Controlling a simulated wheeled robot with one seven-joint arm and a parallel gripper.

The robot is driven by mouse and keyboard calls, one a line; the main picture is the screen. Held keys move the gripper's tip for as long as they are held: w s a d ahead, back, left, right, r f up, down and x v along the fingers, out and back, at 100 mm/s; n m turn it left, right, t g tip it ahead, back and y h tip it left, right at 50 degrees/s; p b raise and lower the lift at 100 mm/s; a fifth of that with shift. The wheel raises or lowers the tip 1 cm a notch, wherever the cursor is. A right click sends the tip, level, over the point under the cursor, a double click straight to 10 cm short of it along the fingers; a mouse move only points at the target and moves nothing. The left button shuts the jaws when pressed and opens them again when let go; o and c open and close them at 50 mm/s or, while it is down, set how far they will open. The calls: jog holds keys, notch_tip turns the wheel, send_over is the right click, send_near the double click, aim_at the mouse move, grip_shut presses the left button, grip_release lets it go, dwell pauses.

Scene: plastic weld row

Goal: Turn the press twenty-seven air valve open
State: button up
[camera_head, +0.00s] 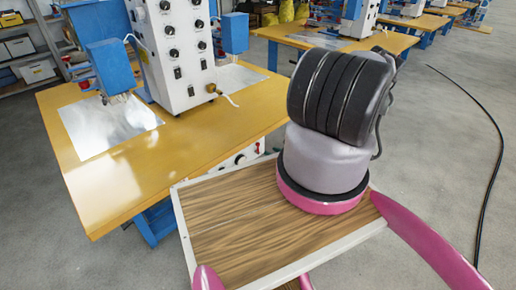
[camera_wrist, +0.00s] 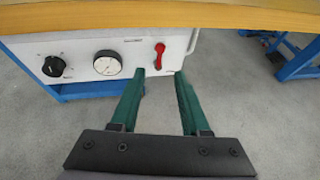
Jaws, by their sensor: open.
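A red lever handle (camera_wrist: 159,55) is on a white panel (camera_wrist: 80,48) below the yellow tabletop's edge in the wrist view. It hangs roughly downward from its upper end, tilted slightly left. My gripper (camera_wrist: 160,75) has two green fingers spread apart with nothing between them. Its tips are just below the lever in the picture, one to each side; whether they touch the panel I cannot tell. In the head view the panel (camera_head: 240,158) is partly hidden by my arm, and my gripper is out of sight. No press number is readable.
A round gauge (camera_wrist: 107,63) and a black knob (camera_wrist: 53,66) are left of the lever. The yellow table edge (camera_wrist: 160,18) overhangs above. Blue table legs (camera_wrist: 300,62) stand at the right. A black cable (camera_head: 490,150) lies on the open grey floor.

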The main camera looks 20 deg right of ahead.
aim_at(257, 148)
jog(key=x, duration=1)
jog(key=shift+w, duration=0.15)
jog(key=shift+c, duration=0.3)
grip_shut()
